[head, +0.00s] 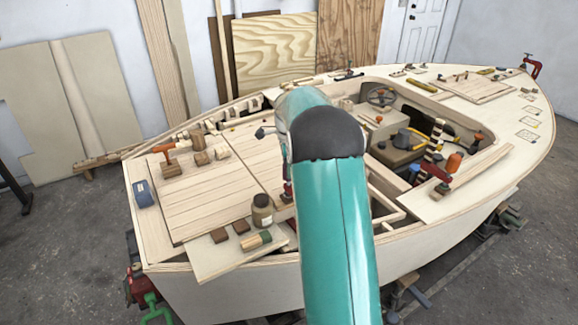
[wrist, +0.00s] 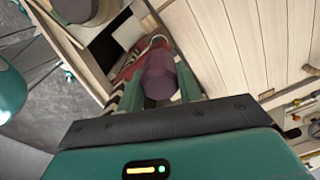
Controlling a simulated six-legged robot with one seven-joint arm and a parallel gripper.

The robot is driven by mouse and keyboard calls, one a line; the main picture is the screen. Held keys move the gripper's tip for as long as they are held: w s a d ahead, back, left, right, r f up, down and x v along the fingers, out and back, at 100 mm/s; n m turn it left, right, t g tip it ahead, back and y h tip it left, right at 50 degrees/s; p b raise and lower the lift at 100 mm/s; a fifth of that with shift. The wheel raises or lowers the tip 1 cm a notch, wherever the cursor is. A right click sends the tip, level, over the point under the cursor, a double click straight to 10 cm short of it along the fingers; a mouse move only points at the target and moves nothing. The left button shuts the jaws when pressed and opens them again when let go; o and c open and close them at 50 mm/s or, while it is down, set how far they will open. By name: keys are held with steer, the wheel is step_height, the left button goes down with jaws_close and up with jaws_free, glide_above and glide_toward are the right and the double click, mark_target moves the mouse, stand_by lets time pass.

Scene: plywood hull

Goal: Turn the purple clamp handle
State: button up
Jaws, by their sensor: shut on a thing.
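The purple clamp handle (wrist: 160,78) is a dull purple cylinder in the wrist view, seen close up. A red clamp body (wrist: 152,46) shows just beyond it, by the edge of a plywood panel. My gripper (wrist: 159,84) has one green finger on each side of the handle and is shut on it. In the head view my teal arm covers the middle of the hull and hides my gripper and the purple handle. A small red and dark part (head: 288,188) shows at the arm's left edge; I cannot tell if it is the same clamp.
The plywood boat hull (head: 220,292) fills the middle. Another orange-handled clamp (head: 454,163) is at right. The left panel is partly clear.

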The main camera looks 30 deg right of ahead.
steer(key=n, duration=1.4)
steer(key=shift+n, duration=0.3)
steer(key=n, duration=0.3)
steer(key=shift+n, duration=0.3)
steer(key=n, duration=0.3)
steer(key=shift+f+n, duration=0.1)
steer(key=shift+n, duration=0.2)
steer(key=n, duration=0.6)
steer(key=shift+n, duration=0.3)
